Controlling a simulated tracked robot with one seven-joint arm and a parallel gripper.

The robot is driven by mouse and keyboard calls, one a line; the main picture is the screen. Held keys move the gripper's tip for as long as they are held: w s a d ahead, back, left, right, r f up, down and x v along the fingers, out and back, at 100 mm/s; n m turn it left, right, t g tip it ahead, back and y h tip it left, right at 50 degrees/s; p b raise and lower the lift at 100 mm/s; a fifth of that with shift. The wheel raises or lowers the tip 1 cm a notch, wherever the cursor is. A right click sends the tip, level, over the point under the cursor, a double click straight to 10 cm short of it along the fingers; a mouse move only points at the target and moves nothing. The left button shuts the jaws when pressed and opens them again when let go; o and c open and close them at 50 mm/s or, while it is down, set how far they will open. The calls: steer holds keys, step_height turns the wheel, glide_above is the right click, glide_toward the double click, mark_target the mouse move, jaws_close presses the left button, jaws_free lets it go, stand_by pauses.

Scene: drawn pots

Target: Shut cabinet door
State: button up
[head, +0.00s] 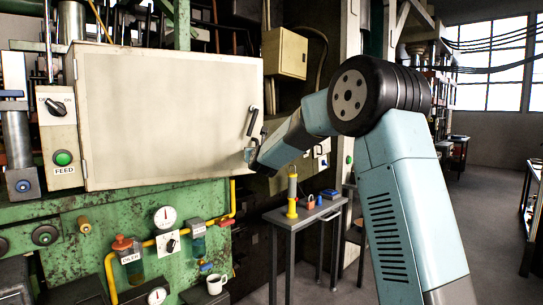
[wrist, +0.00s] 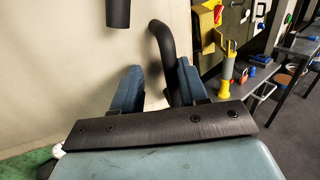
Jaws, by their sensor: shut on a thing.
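The cabinet door (head: 165,115) is a large cream panel at the left of the head view; it also fills the left of the wrist view (wrist: 60,70). A black bar handle (head: 252,121) stands near its right edge. The lower end of the handle is hidden by the fingers and gripper body. I cannot tell whether the door's far edge is flush.
Open floor lies farther right.

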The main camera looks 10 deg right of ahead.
steer(key=s+d, duration=0.5)
steer(key=s, duration=0.2)
steer(key=shift+d, duration=0.15)
stand_by(0.9)
